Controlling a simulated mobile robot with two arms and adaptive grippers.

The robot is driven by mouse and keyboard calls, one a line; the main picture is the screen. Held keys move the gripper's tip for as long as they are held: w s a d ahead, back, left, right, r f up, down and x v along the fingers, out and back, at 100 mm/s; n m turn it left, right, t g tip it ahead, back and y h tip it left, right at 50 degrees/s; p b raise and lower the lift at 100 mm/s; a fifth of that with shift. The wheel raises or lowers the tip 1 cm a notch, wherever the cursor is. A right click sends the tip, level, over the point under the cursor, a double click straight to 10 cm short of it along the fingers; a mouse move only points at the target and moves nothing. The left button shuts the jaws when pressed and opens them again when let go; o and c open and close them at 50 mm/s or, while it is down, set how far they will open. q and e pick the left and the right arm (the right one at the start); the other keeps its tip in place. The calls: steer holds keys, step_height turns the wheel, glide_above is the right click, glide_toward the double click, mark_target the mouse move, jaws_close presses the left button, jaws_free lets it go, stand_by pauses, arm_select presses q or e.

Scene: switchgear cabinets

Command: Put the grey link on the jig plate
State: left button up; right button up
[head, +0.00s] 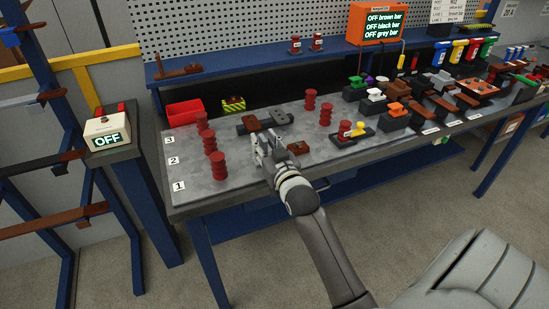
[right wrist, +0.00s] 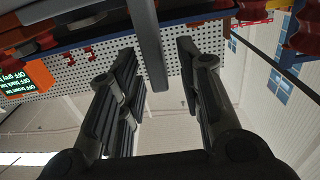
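My right gripper (head: 267,146) is over the grey speckled bench top, near its front edge, with its fingers apart. In the right wrist view a plain grey bar (right wrist: 148,45) stands between the fingers, with a gap to the right finger. It may be the grey link; I cannot tell. Behind the gripper in the head view lie a brown block (head: 250,123) and a dark grey block (head: 281,117) side by side on the bench. I cannot tell which piece is the jig plate. My left gripper is out of view.
Several red ribbed posts (head: 218,166) stand on the bench (head: 205,187), marked 1, 2 and 3 at left. A red bin (head: 184,112) is at the back left. An orange display (head: 380,24) reads OFF for brown, black and grey bars. Coloured buttons crowd the right side.

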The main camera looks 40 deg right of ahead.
steer(key=b+v, duration=0.1)
steer(key=v, duration=0.9)
steer(key=shift+s, duration=0.15)
steer(key=shift+a, duration=0.1)
